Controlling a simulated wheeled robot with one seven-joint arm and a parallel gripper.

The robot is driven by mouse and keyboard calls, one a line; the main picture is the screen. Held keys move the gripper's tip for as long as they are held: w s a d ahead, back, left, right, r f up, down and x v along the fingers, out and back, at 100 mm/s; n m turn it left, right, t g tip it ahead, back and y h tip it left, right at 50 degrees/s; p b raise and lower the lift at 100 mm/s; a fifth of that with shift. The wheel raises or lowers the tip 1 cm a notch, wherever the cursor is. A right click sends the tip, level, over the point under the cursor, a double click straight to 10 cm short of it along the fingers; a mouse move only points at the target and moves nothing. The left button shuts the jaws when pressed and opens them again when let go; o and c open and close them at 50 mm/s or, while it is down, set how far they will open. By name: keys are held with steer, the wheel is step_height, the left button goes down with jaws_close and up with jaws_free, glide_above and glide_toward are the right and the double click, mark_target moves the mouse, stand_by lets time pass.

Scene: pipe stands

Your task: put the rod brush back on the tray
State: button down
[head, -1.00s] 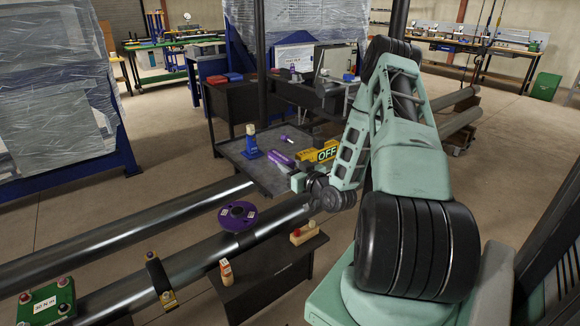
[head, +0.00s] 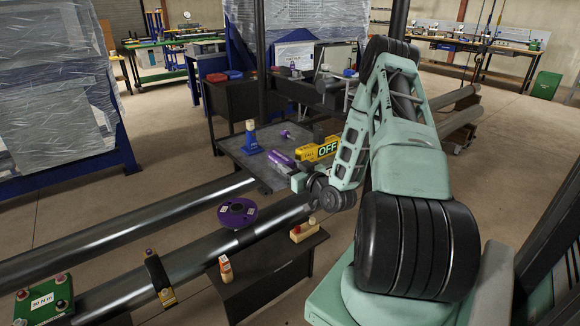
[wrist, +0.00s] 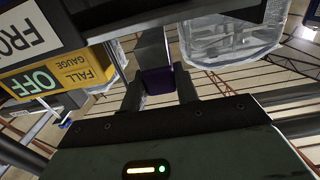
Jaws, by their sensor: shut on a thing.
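My gripper (wrist: 159,95) is shut on a purple part that shows between its two fingers in the wrist view; I take this to be the rod brush (wrist: 156,78). In the head view the rod brush (head: 281,158) shows as a purple piece just beyond my gripper (head: 297,172), over the right part of the dark grey tray (head: 238,158). Whether it touches the tray cannot be told. Its bristles cannot be made out.
On the tray stand a blue piece with a cream top (head: 250,138), a small purple item (head: 285,134) and a yellow gauge box marked OFF (head: 318,150), close beside my gripper. The tray's left front is bare.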

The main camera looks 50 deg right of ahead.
steer(key=shift+f+b, duration=0.6)
steer(key=shift+f, duration=0.1)
steer(key=c, duration=1)
jaws_free()
steer(key=shift+o, duration=0.2)
steer(key=shift+b+v, duration=0.35)
steer(key=shift+v, duration=2.15)
steer(key=shift+s, duration=0.1)
steer(key=p+v, duration=0.2)
steer(key=v, duration=1.5)
steer(key=shift+p, duration=0.3)
